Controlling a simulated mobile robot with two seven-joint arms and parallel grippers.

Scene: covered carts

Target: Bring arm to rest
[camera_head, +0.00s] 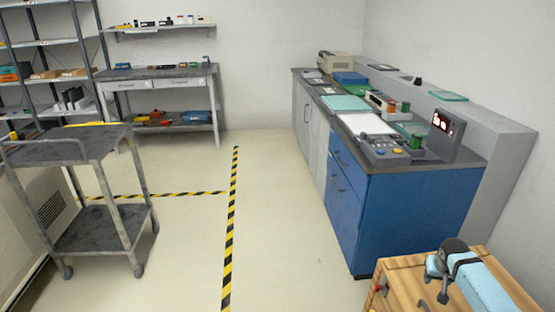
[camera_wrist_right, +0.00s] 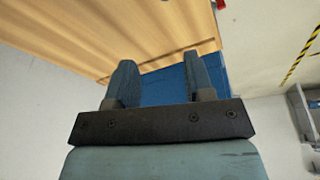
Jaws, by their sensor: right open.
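My right arm (camera_head: 482,287) shows at the bottom right in the head view, pale blue with dark joints, over a wooden unit (camera_head: 397,270). In the right wrist view my right gripper (camera_wrist_right: 158,78) is open. Its two blue fingers stand apart with nothing between them. The wooden unit's surface (camera_wrist_right: 110,35) fills the upper left of that view, and a blue surface shows beyond the fingers. How far the fingers are from the wood is hard to tell. My left gripper is not in the frames.
A blue cabinet (camera_head: 410,215) stands just beyond the wooden unit, its counter holding devices, jars and trays. A grey cart (camera_head: 85,150) stands at the left. Shelves (camera_head: 45,42) and a workbench (camera_head: 155,72) are at the back. The floor between is clear, with yellow-black tape (camera_head: 231,225).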

